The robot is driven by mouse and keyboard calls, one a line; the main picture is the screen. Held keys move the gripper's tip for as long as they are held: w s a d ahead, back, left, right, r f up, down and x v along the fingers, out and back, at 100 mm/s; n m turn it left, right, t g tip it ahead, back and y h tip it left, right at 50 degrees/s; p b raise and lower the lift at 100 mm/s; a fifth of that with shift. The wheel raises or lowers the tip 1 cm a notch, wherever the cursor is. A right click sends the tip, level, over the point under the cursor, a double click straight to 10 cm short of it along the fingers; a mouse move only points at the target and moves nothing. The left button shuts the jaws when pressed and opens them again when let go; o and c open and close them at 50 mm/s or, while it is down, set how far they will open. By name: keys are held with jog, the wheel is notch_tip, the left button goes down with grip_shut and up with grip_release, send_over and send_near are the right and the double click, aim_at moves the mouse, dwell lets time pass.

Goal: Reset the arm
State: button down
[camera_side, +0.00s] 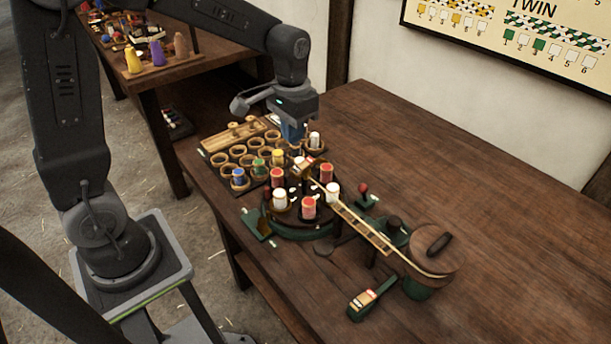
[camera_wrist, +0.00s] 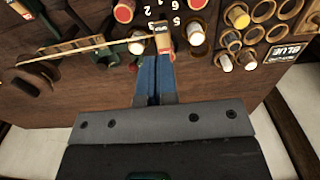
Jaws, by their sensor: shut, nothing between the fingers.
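My gripper (camera_side: 292,133) hangs at the end of my bent arm, over the far side of the round carousel and the ring rack. In the wrist view its two blue fingers (camera_wrist: 155,72) lie side by side, shut, with nothing seen between them. Their tips point at a small wooden block (camera_wrist: 162,38) with a striped label; I cannot tell whether they touch it. The round dark carousel (camera_side: 297,231) carries red bobbins (camera_side: 309,206) and white bobbins (camera_side: 280,198).
The ring rack (camera_side: 219,160) holds several coloured bobbins, with a wooden tray (camera_side: 240,136) behind it. A cord on a ladder-like bar (camera_side: 362,228) runs to a lidded drum (camera_side: 436,250). The table's right side (camera_side: 510,200) is clear.

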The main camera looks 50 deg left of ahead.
jog(key=shift+r, duration=0.15)
jog(key=s+d+r+t, duration=0.1)
jog(key=s+r, duration=0.3)
jog(key=s, duration=0.4)
jog(key=s+d+r+t, duration=0.2)
jog(key=s+r+t, duration=0.2)
jog(key=s, duration=0.5)
jog(key=shift+t, duration=0.3)
